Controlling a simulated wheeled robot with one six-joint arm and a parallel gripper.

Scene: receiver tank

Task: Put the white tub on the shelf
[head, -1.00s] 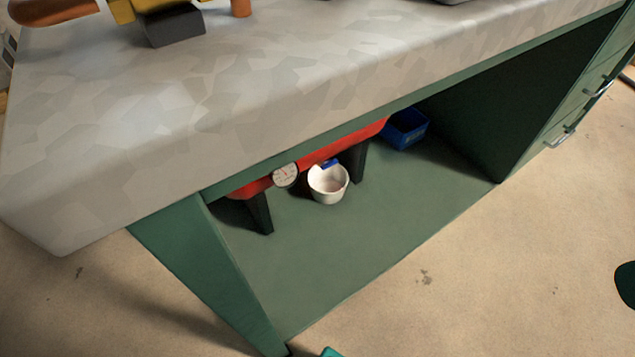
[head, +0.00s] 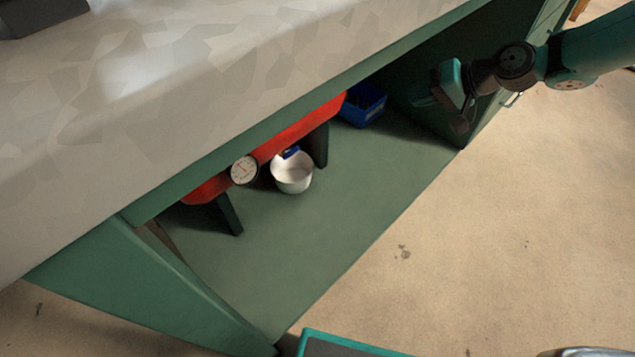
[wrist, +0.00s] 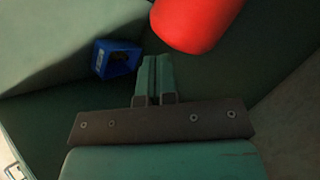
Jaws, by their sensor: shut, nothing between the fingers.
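The white tub (head: 292,178) stands upright and open on the green lower board (head: 290,240) under the bench, in front of the red tank (head: 300,128). A small blue part of the tank assembly shows just above its rim. My gripper (wrist: 152,62) is shut and empty, its fingers side by side in the wrist view. In the head view my arm comes in from the right, and its end is at the right of the bench opening, well apart from the tub. The tub does not show in the wrist view, where the tank's red rounded end (wrist: 195,22) does.
A blue bin (head: 363,106) sits behind and right of the tank; it also shows in the wrist view (wrist: 117,59). A round gauge (head: 244,170) and dark legs (head: 229,214) are at the tank. The bench top (head: 170,100) overhangs. The lower board's front is clear.

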